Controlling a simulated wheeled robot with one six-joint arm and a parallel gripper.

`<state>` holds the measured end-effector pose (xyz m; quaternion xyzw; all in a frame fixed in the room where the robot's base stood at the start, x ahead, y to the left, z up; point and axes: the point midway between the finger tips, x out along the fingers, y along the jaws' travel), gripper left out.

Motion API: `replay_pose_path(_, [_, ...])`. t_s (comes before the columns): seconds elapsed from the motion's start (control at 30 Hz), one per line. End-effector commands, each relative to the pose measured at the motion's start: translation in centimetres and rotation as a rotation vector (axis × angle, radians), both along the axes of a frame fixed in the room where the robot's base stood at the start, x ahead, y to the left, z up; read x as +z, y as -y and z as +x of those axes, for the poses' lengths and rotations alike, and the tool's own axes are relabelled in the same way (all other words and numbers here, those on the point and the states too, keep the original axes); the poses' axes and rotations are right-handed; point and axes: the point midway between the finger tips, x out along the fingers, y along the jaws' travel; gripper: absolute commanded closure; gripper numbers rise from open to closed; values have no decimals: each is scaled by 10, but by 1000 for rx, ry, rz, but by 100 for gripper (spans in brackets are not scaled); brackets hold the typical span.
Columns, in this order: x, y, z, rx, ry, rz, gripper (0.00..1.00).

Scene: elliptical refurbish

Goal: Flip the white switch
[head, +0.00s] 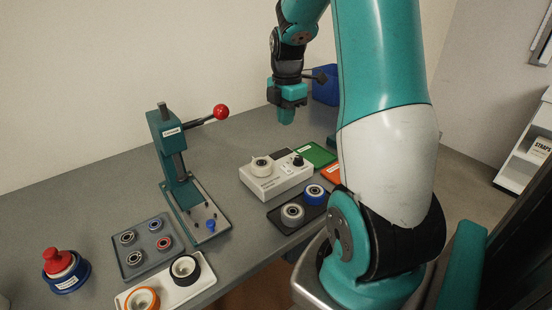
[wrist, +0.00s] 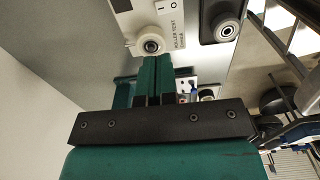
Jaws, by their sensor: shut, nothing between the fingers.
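I cannot make out the switch clearly in the head view. My gripper (head: 286,115) is above and behind the box, pointing down, apart from it. In the wrist view its teal fingers (wrist: 154,64) are together and empty.
A teal press (head: 172,150) with a red-ball lever (head: 221,111) stands left of the box. A blue bin (head: 326,86) stands behind.

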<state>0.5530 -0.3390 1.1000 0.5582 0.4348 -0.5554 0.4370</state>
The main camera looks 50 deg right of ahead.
Motion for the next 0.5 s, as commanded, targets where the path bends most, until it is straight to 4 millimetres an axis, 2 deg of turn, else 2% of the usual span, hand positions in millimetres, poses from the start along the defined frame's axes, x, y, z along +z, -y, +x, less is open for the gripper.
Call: replay_pose_path(0.5, [2,1,-4,9,-1,-1,100])
